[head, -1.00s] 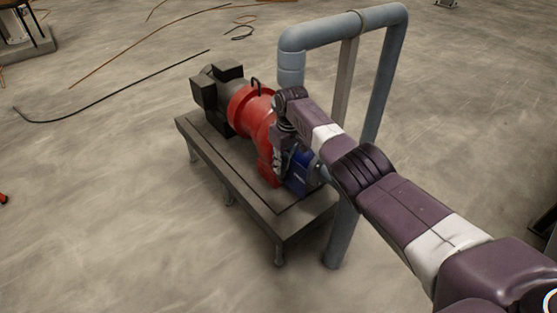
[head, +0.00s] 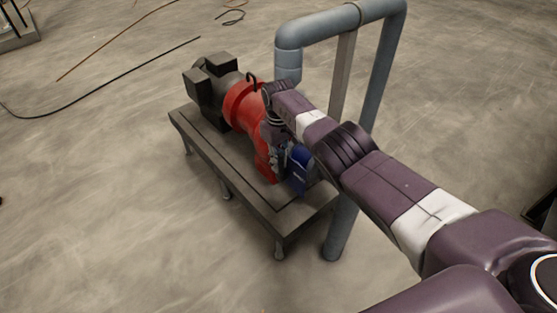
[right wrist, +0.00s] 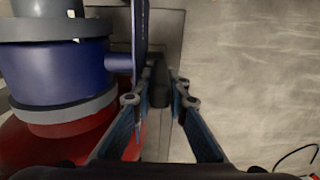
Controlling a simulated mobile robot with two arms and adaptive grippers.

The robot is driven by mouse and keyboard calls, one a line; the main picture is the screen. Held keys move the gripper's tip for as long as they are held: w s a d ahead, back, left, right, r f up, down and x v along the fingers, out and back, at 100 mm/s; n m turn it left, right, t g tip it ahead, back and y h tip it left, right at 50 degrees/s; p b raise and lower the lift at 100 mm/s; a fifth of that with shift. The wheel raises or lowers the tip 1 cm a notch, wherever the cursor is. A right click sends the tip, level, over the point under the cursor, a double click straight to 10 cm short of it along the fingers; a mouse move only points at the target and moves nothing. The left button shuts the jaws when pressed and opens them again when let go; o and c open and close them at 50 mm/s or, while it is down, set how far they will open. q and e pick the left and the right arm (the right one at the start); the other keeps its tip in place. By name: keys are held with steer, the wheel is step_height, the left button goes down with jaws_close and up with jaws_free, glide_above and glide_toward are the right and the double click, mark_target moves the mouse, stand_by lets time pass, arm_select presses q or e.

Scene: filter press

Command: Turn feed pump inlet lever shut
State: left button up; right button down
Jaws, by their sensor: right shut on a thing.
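The feed pump is a red (head: 243,105) and blue unit on a low bench. A blue plate-like part with white lettering (head: 300,172) at its near end seems to be the inlet lever. My right gripper (head: 278,150) reaches down beside the red housing, at this blue part. The round blue pump body (right wrist: 52,75) is left of the fingers. My left gripper is out of view.
The grey bench (head: 235,205) stands on short legs. A black motor (head: 210,85) sits at its far end. A thick grey-blue pipe (head: 385,75) arches behind my right arm. Cables (head: 110,90) lie on the floor at upper left. The floor at lower left is clear.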

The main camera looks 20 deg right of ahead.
steer(key=shift+w, duration=0.1)
steer(key=c, duration=1.9)
jaws_free()
steer(key=shift+r, duration=0.1)
step_height(320, 180, up, 12)
steer(key=shift+a+f, duration=0.1)
